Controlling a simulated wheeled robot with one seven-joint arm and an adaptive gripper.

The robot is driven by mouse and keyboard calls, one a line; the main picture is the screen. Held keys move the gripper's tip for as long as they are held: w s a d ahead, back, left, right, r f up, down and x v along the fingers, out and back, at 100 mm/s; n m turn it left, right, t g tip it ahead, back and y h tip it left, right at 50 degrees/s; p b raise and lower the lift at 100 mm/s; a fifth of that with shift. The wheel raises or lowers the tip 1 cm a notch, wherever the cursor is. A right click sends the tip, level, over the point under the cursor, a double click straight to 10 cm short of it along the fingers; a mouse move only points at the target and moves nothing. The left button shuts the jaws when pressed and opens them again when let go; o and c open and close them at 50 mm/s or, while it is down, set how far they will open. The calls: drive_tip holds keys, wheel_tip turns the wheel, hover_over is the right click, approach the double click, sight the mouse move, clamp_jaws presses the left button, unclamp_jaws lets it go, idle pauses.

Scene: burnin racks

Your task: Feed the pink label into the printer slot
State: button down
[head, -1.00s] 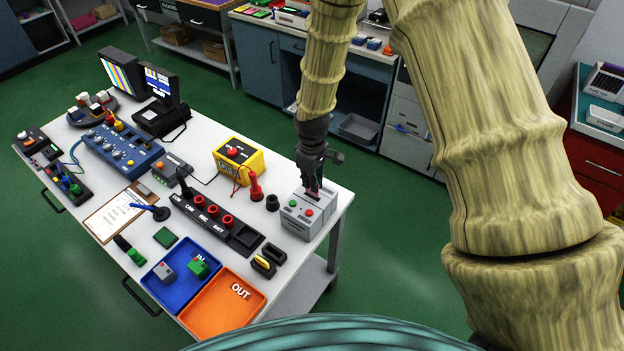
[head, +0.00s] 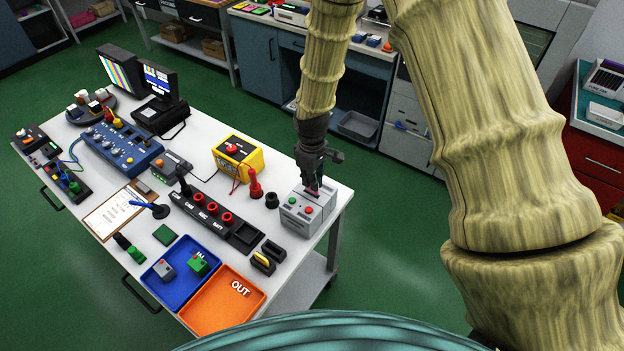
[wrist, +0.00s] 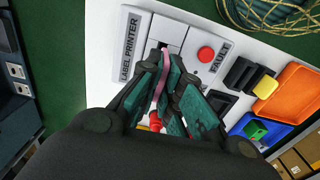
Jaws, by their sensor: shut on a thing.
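The label printer (head: 304,213) is a light grey box with a green and a red button, at the right end of the white workbench. The wrist view shows its "LABEL PRINTER" plate (wrist: 128,48) and a dark slot area beside it. My gripper (head: 314,184) points down over the printer's top. In the wrist view my gripper (wrist: 163,88) is shut on the pink label (wrist: 161,80), a thin strip standing between the fingers. The label's far end reaches the slot area; I cannot tell how deep it sits. In the head view the label is mostly hidden by the fingers.
A red probe (head: 255,184) and a black cup (head: 271,200) stand just left of the printer. A dark connector strip (head: 215,215), the blue IN tray (head: 185,292) and the orange OUT tray (head: 204,312) lie further left. A yellow meter box (head: 239,158) stands behind.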

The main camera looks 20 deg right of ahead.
sight(312, 192)
drive_tip(key=shift+w+f, duration=0.1)
drive_tip(key=shift+w, duration=0.05)
drive_tip(key=shift+f+b, duration=0.95)
drive_tip(key=shift+f, duration=0.95)
idle(1.1)
drive_tip(key=c, duration=1.5)
unclamp_jaws()
drive_tip(key=shift+r, duration=0.5)
wheel_tip(312, 192, up, 11)
